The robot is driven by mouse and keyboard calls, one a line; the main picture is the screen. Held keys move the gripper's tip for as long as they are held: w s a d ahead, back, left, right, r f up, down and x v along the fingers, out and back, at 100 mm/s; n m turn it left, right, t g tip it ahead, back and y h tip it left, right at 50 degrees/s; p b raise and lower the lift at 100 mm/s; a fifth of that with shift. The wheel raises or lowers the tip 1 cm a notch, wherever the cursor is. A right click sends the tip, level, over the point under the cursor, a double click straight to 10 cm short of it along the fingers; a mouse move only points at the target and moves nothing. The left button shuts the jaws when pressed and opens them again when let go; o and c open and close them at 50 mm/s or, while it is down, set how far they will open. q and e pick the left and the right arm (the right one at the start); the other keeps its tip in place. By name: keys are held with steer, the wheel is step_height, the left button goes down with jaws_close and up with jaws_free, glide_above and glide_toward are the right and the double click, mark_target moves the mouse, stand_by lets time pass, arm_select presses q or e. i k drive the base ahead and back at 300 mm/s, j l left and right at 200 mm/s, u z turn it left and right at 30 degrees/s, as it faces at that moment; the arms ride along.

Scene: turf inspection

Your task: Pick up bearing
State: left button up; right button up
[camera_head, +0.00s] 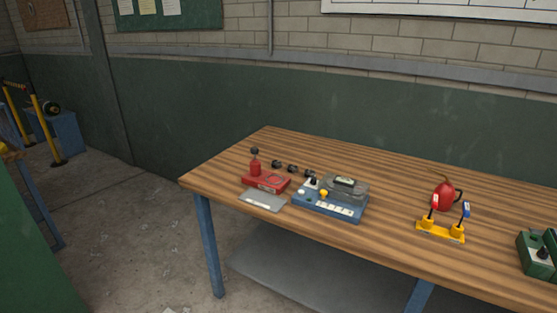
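Several small dark round parts (292,168) lie in a row on the wooden table (350,250), behind a red box and a blue device. They may be bearings, but they are too small to tell. A larger dark ring-like thing (53,107) sits at the far left on a blue stand; I cannot tell whether it is a bearing. Neither of my grippers is in view.
On the table are a red box (266,181), grey plate (262,201), blue-grey device (330,203), red can (443,196), yellow stand (441,232) and green box (540,252). Yellow posts (47,130) stand at the left.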

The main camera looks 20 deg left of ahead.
mark_target(308, 173)
steer(key=i+j+u, duration=0.1)
steer(key=j, duration=0.25)
steer(key=i+j+u, duration=0.15)
steer(key=j, duration=0.25)
steer(key=i+j+u, duration=0.1)
steer(key=i+j, duration=0.15)
